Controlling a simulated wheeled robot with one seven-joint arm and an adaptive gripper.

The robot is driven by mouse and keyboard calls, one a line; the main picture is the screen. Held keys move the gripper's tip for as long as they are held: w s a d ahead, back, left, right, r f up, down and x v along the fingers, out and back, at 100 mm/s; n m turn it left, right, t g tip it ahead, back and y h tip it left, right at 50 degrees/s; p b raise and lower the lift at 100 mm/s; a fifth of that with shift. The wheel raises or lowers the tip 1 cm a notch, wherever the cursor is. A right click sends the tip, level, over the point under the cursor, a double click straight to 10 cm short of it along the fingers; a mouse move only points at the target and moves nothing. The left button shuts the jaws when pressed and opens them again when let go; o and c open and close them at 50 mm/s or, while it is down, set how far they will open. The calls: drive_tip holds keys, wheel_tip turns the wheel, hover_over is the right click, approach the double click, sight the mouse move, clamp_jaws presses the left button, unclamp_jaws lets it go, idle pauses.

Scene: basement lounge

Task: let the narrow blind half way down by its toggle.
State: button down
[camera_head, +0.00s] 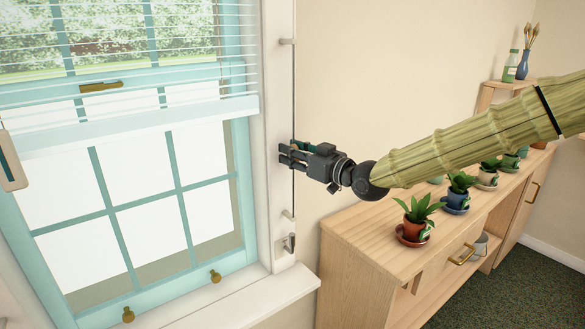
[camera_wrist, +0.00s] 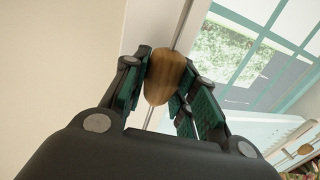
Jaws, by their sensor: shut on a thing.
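The narrow blind (camera_head: 190,118) hangs over the upper part of the teal-framed window, its bottom rail roughly midway down the glass. The wooden toggle (camera_wrist: 165,76) sits on a thin cord (camera_wrist: 183,25) in the wrist view. My gripper (camera_head: 284,155) is at the white window frame's right side, at the cord. The toggle is hidden behind the fingers in the head view.
A wooden cabinet (camera_head: 345,245) with several potted plants (camera_head: 415,215) stands right of the window, below my arm. Pegs and a small hook (camera_head: 289,243) are on the frame. The white sill (camera_head: 255,298) juts out below. A beige piece (camera_head: 10,165) is at the left edge.

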drive_tip(key=shift+r+p, duration=0.4)
drive_tip(key=shift+r, duration=1.2)
drive_tip(key=c, duration=1.1)
unclamp_jaws()
drive_tip(key=shift+s+d, duration=0.1)
drive_tip(key=v, duration=1.2)
